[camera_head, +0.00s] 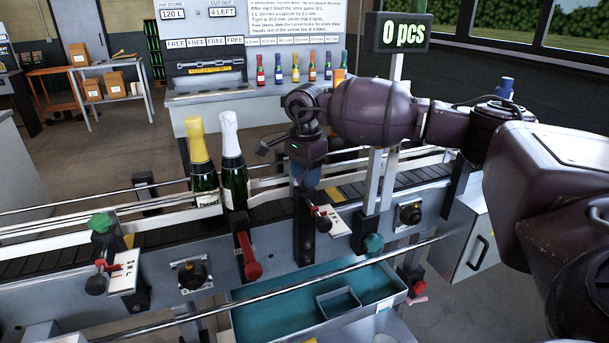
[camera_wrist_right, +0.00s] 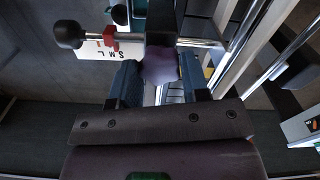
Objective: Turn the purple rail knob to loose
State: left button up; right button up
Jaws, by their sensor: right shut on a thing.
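My right gripper (camera_head: 307,182) reaches down from above at the right rail post, beside the conveyor. In the right wrist view, its two blue fingers (camera_wrist_right: 160,80) are closed around the purple rail knob (camera_wrist_right: 160,64), one on each side. The knob sits against a dark post (camera_wrist_right: 160,22). In the head view the gripper hides most or all of the knob. A white S M L plate (camera_head: 335,224) with a red pointer and black ball sits beside the post; the plate also shows in the right wrist view (camera_wrist_right: 98,50). My left gripper is not in view.
Two bottles, one gold-topped (camera_head: 202,165) and one white-topped (camera_head: 233,165), stand on the conveyor left of my gripper. A green knob (camera_head: 99,222) tops the left post. A red handle (camera_head: 250,268) and a teal tray (camera_head: 270,322) are in front. A steel rod crosses the front.

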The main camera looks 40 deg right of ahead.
jog(key=shift+r, duration=0.2)
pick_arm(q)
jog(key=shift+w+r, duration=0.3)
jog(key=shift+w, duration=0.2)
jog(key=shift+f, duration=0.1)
pick_arm(e)
jog(key=o, duration=0.9)
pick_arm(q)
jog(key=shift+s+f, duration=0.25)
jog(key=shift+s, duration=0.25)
pick_arm(e)
jog(key=shift+f, duration=0.15)
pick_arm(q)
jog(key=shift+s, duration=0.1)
pick_arm(e)
jog(key=shift+r, duration=5.45)
